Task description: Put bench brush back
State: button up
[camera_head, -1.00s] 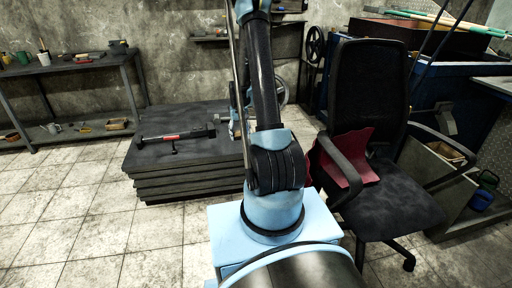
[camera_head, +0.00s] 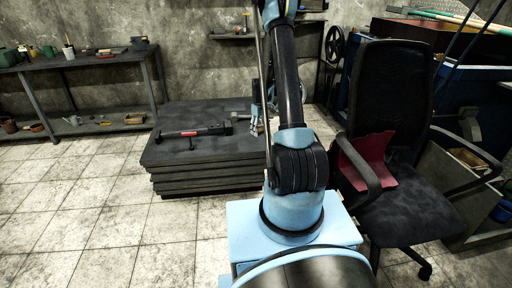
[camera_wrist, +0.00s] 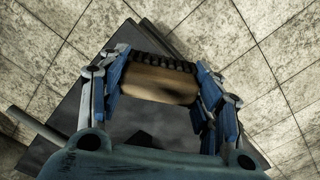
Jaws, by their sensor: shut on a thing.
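The bench brush (camera_wrist: 160,80) shows in the wrist view as a tan wooden block with a row of dark bristles along its upper edge. My gripper (camera_wrist: 158,88) is shut on it, with one blue finger at each end of the block. In the head view my gripper (camera_head: 256,121) is mostly hidden behind my arm, over or beside the right end of the dark stack. I cannot make out the brush there.
A low stack of dark slabs (camera_head: 205,177) carries a red-and-black tool (camera_head: 193,132). A workbench (camera_head: 85,60) with a lower shelf stands at left, holding small items. An office chair (camera_head: 392,90) with a red piece on it stands close at right. The left floor is clear.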

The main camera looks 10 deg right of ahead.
aim_at(257, 144)
jog(key=w+f+n, duration=0.4)
jog(key=w+n, duration=0.6)
jog(key=n, duration=0.1)
jog(key=shift+s+f, duration=0.15)
jog(key=shift+f, duration=4.55)
jog(key=shift+f, duration=0.1)
jog(key=o, duration=1.3)
